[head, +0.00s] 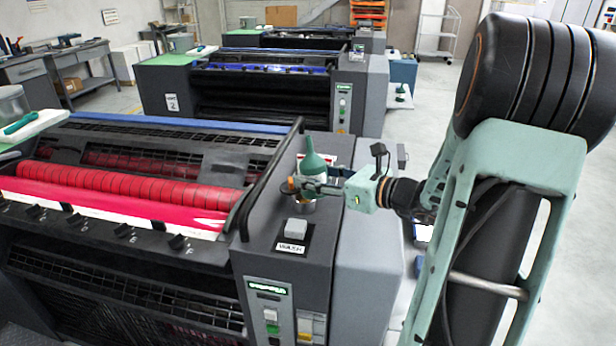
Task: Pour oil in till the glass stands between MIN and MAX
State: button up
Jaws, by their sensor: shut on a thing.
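My gripper (294,187) reaches in from the right over the right end of the near press. It is shut on a small dark round piece, which looks like a cap (289,186); the fingers hide much of it. A short metallic round part (303,206) shows just below the fingers; I cannot tell whether the dark piece touches it. A green oil can (313,165) with a narrow spout stands upright right behind the fingers, its base hidden by them. The sight glass and its MIN and MAX marks cannot be made out.
The near press (262,255) has a black guard rail (262,180) left of my gripper and a grey WASH button (295,228) in front. Red rollers (130,187) lie further left.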

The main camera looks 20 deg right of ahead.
jog(key=shift+w, duration=0.4)
jog(key=g+p, duration=0.1)
jog(key=p, duration=0.1)
jog(key=shift+s+d+h+p, duration=0.15)
jog(key=shift+s+h+p, duration=0.15)
jog(key=shift+s, duration=0.1)
jog(key=s+f+g+p, duration=0.1)
jog(key=p, duration=0.2)
jog(key=s+d+g+h+p, duration=0.1)
jog(key=p, duration=0.2)
jog(key=shift+f+g, duration=0.3)
jog(key=shift+f, duration=0.1)
jog(key=p, duration=0.1)
jog(key=g+h+p, duration=0.1)
jog(key=p, duration=0.1)
jog(key=shift+s+d+f+p, duration=0.2)
jog(key=shift+s+d+p, duration=0.05)
jog(key=shift+s+p, duration=0.1)
jog(key=shift+s+d+f+g+h, duration=0.2)
jog(key=shift+s+f+g+h, duration=0.3)
jog(key=shift+g, duration=0.5)
jog(key=shift+s+d+g, duration=0.1)
jog(key=shift+d+g, duration=0.1)
jog(key=shift+g, duration=0.1)
